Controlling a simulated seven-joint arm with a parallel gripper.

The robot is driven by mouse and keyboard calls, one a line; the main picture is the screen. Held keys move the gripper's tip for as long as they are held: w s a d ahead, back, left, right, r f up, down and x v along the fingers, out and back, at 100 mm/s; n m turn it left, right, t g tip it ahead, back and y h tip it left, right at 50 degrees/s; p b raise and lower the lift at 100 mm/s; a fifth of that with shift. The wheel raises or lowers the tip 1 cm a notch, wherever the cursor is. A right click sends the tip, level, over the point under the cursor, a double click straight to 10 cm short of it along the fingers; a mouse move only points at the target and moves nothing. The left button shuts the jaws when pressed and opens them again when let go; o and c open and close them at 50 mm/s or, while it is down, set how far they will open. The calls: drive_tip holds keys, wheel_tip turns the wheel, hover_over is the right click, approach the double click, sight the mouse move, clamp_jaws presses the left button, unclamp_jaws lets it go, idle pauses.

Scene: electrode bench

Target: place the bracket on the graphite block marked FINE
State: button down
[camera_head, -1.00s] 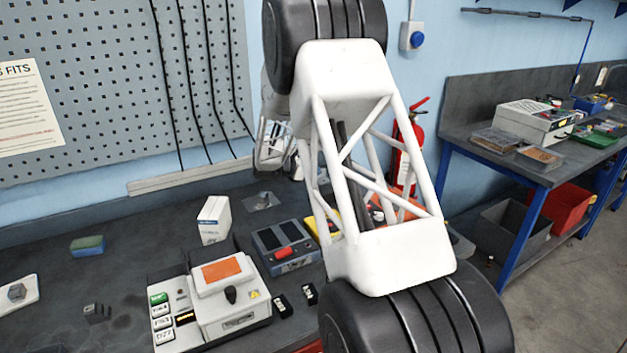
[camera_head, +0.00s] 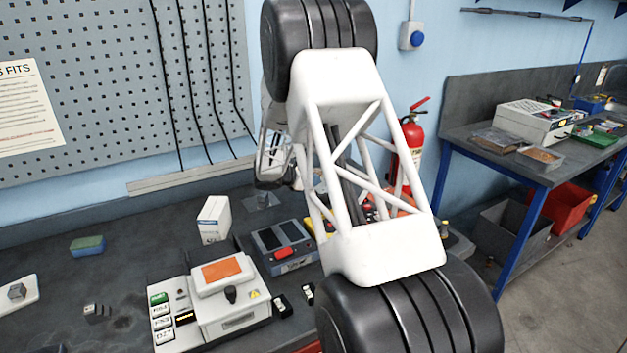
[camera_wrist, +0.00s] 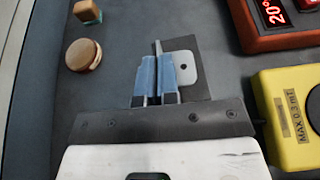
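The bracket (camera_wrist: 186,66) is a grey metal angle with a hole in its flat leg, lying on a dark square plate (camera_wrist: 206,90). Its thin upright leg stands between the blue fingertips of my gripper (camera_wrist: 157,78). The fingers are close together on both sides of that leg; whether they press on it I cannot tell. In the head view my gripper (camera_head: 270,182) is low over the back of the bench, just above the bracket's plate (camera_head: 262,201). Small dark blocks (camera_head: 282,307) (camera_head: 308,293) with pale marks stand beside the white instrument. I cannot read FINE on any block.
A white instrument (camera_head: 228,300), a dark two-panel box (camera_head: 283,243) and a white carton (camera_head: 214,220) stand on the bench. A yellow box (camera_wrist: 290,115) and a red display unit (camera_wrist: 275,20) are right of my gripper. Open bench lies at left.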

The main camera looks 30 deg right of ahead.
drive_tip(key=c, duration=1.4)
unclamp_jaws()
drive_tip(key=shift+o, duration=0.2)
drive_tip(key=shift+r, duration=0.15)
drive_tip(key=v, duration=1.2)
drive_tip(key=shift+a, duration=0.1)
drive_tip(key=s+a+r+m+y, duration=0.2)
drive_tip(key=s+a+r+m, duration=0.15)
drive_tip(key=s, duration=0.45)
drive_tip(key=s+a+r+m+y, duration=0.2)
drive_tip(key=s+r, duration=0.2)
drive_tip(key=s, duration=0.5)
drive_tip(key=s+a+r+m+y, duration=0.2)
drive_tip(key=s+a+r+m, duration=0.15)
drive_tip(key=s, duration=0.45)
drive_tip(key=s+a+m+t+y, duration=0.1)
drive_tip(key=s+a+m+y, duration=0.2)
drive_tip(key=s, duration=1)
drive_tip(key=s+a+r+m+t+y, duration=0.1)
drive_tip(key=s+a+m+y, duration=0.3)
drive_tip(key=s, duration=1)
drive_tip(key=a+m, duration=0.2)
drive_tip(key=a, duration=0.1)
drive_tip(key=shift+s+a+t, duration=0.2)
drive_tip(key=shift+a+t, duration=0.15)
drive_tip(key=shift+t, duration=0.05)
